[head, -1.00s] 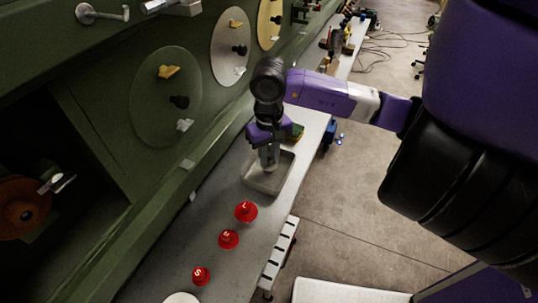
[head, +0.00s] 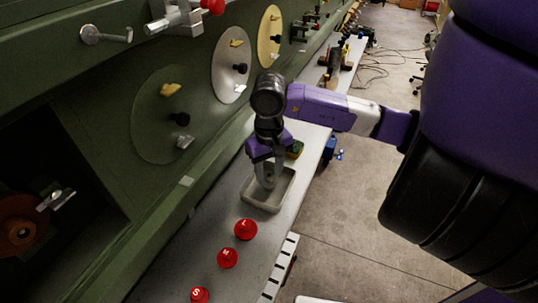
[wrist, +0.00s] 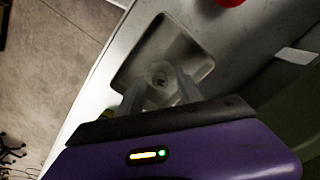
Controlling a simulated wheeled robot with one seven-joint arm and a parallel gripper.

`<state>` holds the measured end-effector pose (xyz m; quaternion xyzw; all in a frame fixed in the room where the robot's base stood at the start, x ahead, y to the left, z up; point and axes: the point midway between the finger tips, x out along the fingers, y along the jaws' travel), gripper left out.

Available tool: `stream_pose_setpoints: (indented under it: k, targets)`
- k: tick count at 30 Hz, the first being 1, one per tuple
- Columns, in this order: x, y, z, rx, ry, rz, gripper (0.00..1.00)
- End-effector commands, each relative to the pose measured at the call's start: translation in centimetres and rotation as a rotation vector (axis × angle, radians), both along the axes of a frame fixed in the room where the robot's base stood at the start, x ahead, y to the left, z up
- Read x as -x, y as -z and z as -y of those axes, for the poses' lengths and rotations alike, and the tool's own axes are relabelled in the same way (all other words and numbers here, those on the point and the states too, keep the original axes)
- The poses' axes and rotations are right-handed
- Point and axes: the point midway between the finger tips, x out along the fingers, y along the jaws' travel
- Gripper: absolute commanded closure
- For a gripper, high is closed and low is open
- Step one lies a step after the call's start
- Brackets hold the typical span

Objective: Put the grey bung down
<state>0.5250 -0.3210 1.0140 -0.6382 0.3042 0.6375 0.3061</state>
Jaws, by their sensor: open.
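The grey bung (wrist: 160,80) shows in the wrist view as a small round grey piece inside a shallow grey tray (wrist: 128,72). It lies between the two fingertips of my gripper (wrist: 161,92), which are spread open. In the head view my gripper (head: 267,180) points down into the same tray (head: 250,200) on the bench. The fingers largely hide the bung there. I cannot tell whether a finger still touches it.
Red bungs marked L (head: 245,229), M (head: 228,258) and S (head: 199,295) stand on the bench (head: 215,225) in front of the tray. The green fuselage panel (head: 120,185) rises on the left. A small yellow-green object (head: 295,149) sits just behind the tray.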

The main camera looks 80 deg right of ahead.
Motion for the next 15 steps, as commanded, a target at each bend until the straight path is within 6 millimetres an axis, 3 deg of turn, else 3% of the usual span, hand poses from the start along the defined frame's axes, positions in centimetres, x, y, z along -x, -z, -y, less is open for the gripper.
stream_pose_setpoints:
  k: [15]
  targets:
    - [0.0, -8.7, 0.0, 0.005, -0.005, -0.001, 0.58]
